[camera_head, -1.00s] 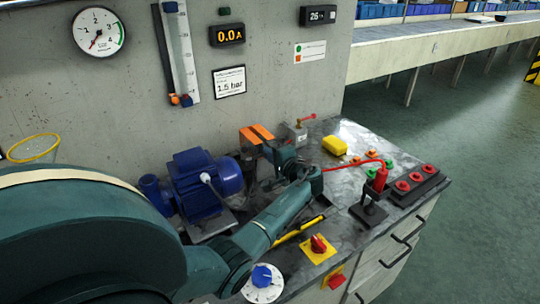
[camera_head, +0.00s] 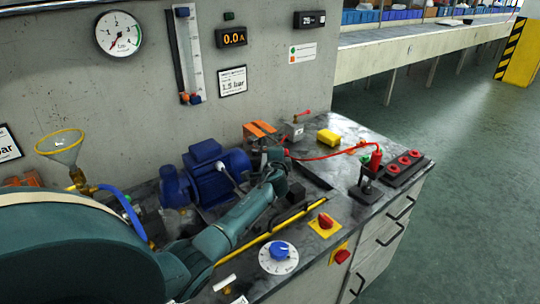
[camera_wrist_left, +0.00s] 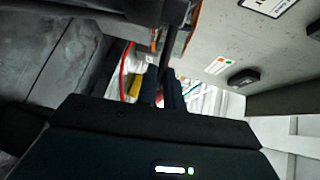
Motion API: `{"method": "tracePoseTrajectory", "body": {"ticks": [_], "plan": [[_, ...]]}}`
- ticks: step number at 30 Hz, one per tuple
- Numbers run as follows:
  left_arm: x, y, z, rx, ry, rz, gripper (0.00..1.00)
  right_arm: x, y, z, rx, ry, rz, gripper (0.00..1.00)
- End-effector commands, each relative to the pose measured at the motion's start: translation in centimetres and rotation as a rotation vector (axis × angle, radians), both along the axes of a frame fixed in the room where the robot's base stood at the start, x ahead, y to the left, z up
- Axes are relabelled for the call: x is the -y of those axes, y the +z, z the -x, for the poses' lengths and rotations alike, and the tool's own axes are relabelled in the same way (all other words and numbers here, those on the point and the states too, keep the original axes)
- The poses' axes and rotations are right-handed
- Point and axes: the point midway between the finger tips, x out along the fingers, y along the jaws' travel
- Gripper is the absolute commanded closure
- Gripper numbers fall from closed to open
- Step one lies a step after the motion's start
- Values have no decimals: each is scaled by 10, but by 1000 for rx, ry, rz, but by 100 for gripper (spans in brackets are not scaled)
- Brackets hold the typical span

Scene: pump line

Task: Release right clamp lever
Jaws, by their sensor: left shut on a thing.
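My left arm reaches across the bench in the head view, and my left gripper (camera_head: 278,154) is at its far end, beside the orange-topped block (camera_head: 260,130) and right of the blue motor. In the left wrist view my left gripper (camera_wrist_left: 168,88) has its two dark fingers close together on a thin dark bar (camera_wrist_left: 177,38), which looks like a lever handle. The bar runs up out of the fingers. The arm and wrist hide much of the clamp, so its lever cannot be made out in the head view. My right gripper is in neither view.
The blue motor (camera_head: 221,174) stands left of my wrist. A red hose (camera_head: 322,156) runs right to a black stand (camera_head: 365,188). A yellow block (camera_head: 328,137), a red-and-yellow switch (camera_head: 325,222) and a blue dial (camera_head: 280,252) are nearby. A funnel (camera_head: 60,147) stands left.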

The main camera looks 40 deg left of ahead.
Motion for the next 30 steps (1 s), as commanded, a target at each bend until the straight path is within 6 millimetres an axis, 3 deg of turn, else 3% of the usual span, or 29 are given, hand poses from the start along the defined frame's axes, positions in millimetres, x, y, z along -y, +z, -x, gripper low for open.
{"method": "tracePoseTrajectory", "body": {"ticks": [9,23,24,30], "plan": [[3,0,6,-4,-106,0,100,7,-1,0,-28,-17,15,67],[3,-1,7,-2,-121,0,100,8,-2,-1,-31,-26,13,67],[3,-1,7,-2,-121,0,90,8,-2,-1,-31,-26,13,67],[2,-1,7,-2,-120,0,74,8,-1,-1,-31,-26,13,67]]}}
